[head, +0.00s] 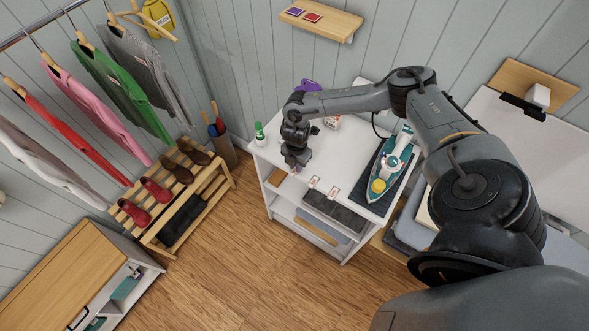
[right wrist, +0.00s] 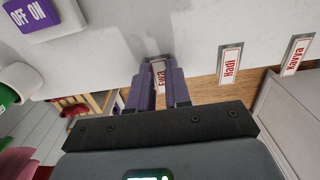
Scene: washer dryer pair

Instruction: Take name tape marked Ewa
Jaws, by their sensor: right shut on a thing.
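My right gripper (head: 297,160) is at the front edge of the white cabinet top, pointing down. In the right wrist view, its purple-grey fingers (right wrist: 160,76) are shut on a small white name tape (right wrist: 160,86) with red letters. The letters are partly hidden and look like Ewa. The tape is at the table edge; I cannot tell whether it is lifted. The tape marked Hadi (right wrist: 229,66) and the tape marked Kavya (right wrist: 295,54) lie apart along the same edge. These two also show in the head view, as one tape (head: 314,181) and another (head: 332,192). My left gripper is not in view.
A purple and white OFF/ON block (right wrist: 40,15) shows in the right wrist view. Wooden floor (head: 260,270) lies clear in front.

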